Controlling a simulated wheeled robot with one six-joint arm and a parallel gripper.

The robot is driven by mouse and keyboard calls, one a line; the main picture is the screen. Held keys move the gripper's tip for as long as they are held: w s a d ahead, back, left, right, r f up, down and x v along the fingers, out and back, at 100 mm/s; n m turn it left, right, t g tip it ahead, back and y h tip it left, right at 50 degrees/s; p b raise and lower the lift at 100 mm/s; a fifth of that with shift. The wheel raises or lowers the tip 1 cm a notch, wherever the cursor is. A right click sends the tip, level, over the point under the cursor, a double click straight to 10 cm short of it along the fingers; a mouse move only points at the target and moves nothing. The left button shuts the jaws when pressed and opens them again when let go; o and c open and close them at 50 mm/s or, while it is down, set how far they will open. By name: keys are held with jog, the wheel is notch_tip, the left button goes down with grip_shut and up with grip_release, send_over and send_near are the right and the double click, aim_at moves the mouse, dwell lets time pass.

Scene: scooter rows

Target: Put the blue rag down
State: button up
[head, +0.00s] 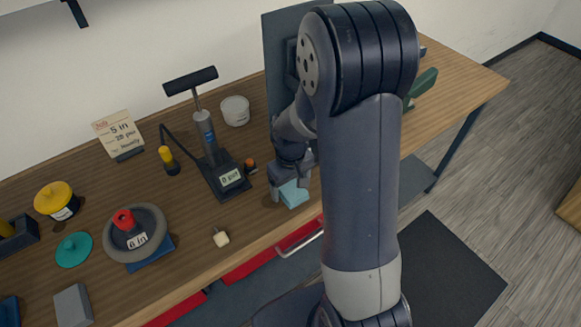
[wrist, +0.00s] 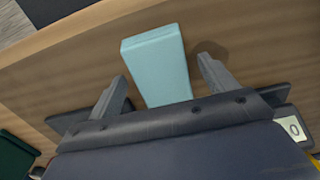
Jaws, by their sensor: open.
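The blue rag (head: 294,195) is a pale blue, block-like folded piece on the wooden bench near its front edge. In the wrist view the rag (wrist: 157,58) lies between my two fingers, with a gap on both sides. My gripper (head: 289,184) is low over the bench at the rag, and its jaws are open. The wrist view shows the fingertips (wrist: 162,70) apart on either side of the rag. My gripper hides part of the rag in the head view.
A pump with a gauge (head: 232,178) stands left of my gripper, with a small orange-topped item (head: 250,167) close by. A small wheel (head: 135,232) lies on a blue pad farther left. A white tub (head: 235,110) stands behind. A dark upright panel (head: 280,60) rises behind my arm.

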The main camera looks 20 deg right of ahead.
aim_at(290, 187)
notch_tip(290, 187, up, 11)
jog(key=b, duration=0.1)
dwell(0.3)
jog(key=shift+f, duration=0.15)
notch_tip(290, 187, down, 11)
jog(key=shift+p, duration=0.35)
jog(key=shift+r+p, duration=0.45)
jog(key=shift+r, duration=0.1)
jog(key=shift+b, duration=0.3)
jog(key=shift+r, duration=0.1)
